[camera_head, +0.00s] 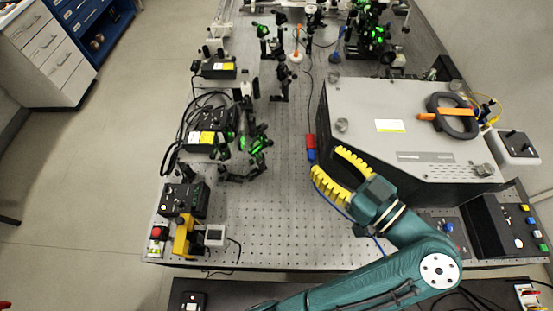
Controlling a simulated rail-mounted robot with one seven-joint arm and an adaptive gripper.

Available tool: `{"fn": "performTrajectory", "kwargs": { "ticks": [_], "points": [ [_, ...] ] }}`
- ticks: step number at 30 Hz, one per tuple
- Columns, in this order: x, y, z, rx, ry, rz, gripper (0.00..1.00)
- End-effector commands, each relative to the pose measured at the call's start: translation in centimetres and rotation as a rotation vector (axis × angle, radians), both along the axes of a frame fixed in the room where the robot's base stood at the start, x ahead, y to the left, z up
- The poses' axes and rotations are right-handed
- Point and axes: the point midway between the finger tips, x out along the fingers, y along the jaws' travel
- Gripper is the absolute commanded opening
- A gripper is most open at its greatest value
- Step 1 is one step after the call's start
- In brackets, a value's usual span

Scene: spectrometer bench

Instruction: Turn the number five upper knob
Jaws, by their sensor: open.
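My gripper (326,160), with two yellow ribbed fingers, is over the perforated bench top, in front of the grey box's left end. Its fingers are spread apart with nothing seen between them. Black optical mounts with bright green marks (256,143) stand to the left of my gripper, apart from it. More green-marked mounts (375,33) stand at the back right. Small adjustment knobs are likely on these mounts, but they are too small to make out. I cannot read any numbers, so I cannot tell which is the number five upper knob.
A grey box (365,105) with an orange-and-black handle (452,115) fills the right of the bench. A red-and-blue piece (310,142) lies by the fingertips. Black modules (183,199) and cables line the left edge. The bench's front middle (285,225) is bare.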

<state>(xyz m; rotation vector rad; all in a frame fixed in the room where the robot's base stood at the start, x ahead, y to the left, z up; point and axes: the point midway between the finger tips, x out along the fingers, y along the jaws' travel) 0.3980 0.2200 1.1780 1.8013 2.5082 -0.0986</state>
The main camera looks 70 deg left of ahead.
Motion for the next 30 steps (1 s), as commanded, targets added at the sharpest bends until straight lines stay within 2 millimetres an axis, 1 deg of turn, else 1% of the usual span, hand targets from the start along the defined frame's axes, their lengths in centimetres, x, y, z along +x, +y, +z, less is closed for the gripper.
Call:
{"fn": "performTrajectory", "kwargs": {
  "ticks": [1, 3, 6, 9, 11, 14, 17, 20, 30],
  "points": [
    [-0.3, 0.1, -4.4, 0.029, 0.028, 0.033, 0.45],
    [-0.5, 0.2, -7.0, 0.062, 0.056, 0.057, 0.45],
    [-0.3, 0.2, -10.0, 0.065, 0.065, 0.058, 0.45],
    [-0.3, 0.3, -11.6, 0.064, 0.058, 0.058, 0.45],
    [-0.3, 0.3, -12.0, 0.064, 0.059, 0.057, 0.45],
    [-0.4, 0.6, -11.9, 0.064, 0.059, 0.058, 0.45],
    [-0.8, 1.6, -11.7, 0.063, 0.061, 0.058, 0.45],
    [-1.7, 3.5, -11.7, 0.062, 0.060, 0.061, 0.45],
    [-4.8, 11.2, -11.8, 0.062, 0.061, 0.061, 0.45]
  ]
}}
